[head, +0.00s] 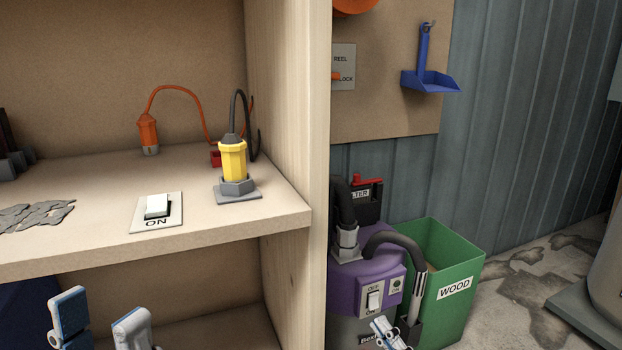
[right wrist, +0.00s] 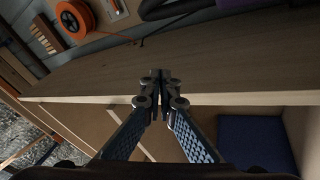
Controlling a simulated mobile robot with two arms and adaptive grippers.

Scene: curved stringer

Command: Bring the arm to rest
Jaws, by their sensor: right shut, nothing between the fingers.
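My left gripper (head: 99,318) shows at the lower left of the head view, in front of the shelf's lower compartment. Its two blue and white fingers stand apart with nothing between them. My right gripper (head: 384,332) shows at the bottom of the head view, in front of the purple and grey vacuum (head: 370,262). In the right wrist view its fingertips (right wrist: 160,76) meet with nothing held, seen against a wooden board. Most of both arms is out of view.
A wooden shelf (head: 285,212) carries a yellow plug (head: 233,160), an orange connector (head: 148,133) and an ON switch (head: 157,208). A green WOOD bin (head: 455,310) stands beside the vacuum. A blue dustpan (head: 430,78) hangs behind. An orange reel (right wrist: 75,17) shows in the right wrist view.

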